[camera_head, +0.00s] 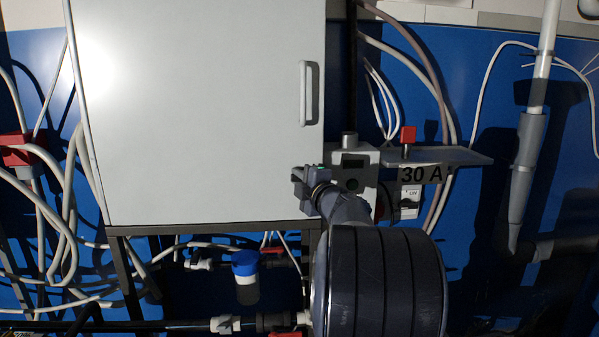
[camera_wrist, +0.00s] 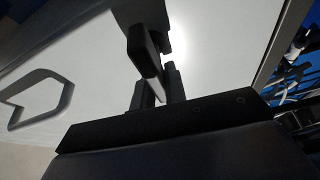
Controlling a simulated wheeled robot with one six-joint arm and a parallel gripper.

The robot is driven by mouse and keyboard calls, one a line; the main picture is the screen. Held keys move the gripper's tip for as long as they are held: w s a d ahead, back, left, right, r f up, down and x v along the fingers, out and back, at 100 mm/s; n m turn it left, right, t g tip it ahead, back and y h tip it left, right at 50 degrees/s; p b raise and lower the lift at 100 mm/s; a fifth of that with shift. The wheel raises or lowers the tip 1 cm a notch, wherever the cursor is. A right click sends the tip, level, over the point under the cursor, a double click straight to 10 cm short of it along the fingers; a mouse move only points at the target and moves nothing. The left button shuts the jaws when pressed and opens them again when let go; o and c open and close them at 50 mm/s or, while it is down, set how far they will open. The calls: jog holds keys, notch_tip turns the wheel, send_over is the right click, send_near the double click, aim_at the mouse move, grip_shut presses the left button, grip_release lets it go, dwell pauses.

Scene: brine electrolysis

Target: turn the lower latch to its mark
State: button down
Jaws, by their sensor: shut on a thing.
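The white cabinet door (camera_head: 200,110) is flat against its cabinet in the head view, with a pale handle (camera_head: 305,93) at its right side. My gripper (camera_head: 308,190) is at the door's lower right corner. In the wrist view my gripper (camera_wrist: 157,88) is shut on a dark lever-like piece (camera_wrist: 145,50), which looks like the lower latch, in front of the white door (camera_wrist: 95,55). In the head view the latch is hidden behind my gripper and arm. I cannot make out its mark or exact angle.
Right of the door are a grey box with a dial (camera_head: 352,160), a shelf (camera_head: 455,156) with a red-topped item (camera_head: 407,136), and a "30 A" label (camera_head: 421,175). Below are a blue-capped vessel (camera_head: 246,270) and pipes. Loose cables hang at the left.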

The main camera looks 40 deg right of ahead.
jog(key=shift+n+g+p, duration=0.3)
jog(key=shift+n, duration=0.2)
jog(key=shift+f, duration=0.15)
jog(key=c, duration=1.4)
grip_release()
jog(key=shift+c, duration=0.2)
jog(key=s+a+b, duration=0.1)
jog(key=s, duration=0.9)
jog(key=shift+s+a, duration=0.3)
jog(key=shift+a, duration=0.1)
jog(key=w, duration=0.3)
jog(key=w+d, duration=0.1)
jog(key=w, duration=0.3)
jog(key=w+p, duration=0.1)
jog(key=w, duration=0.2)
jog(key=shift+w+d, duration=0.35)
jog(key=shift+d, duration=0.05)
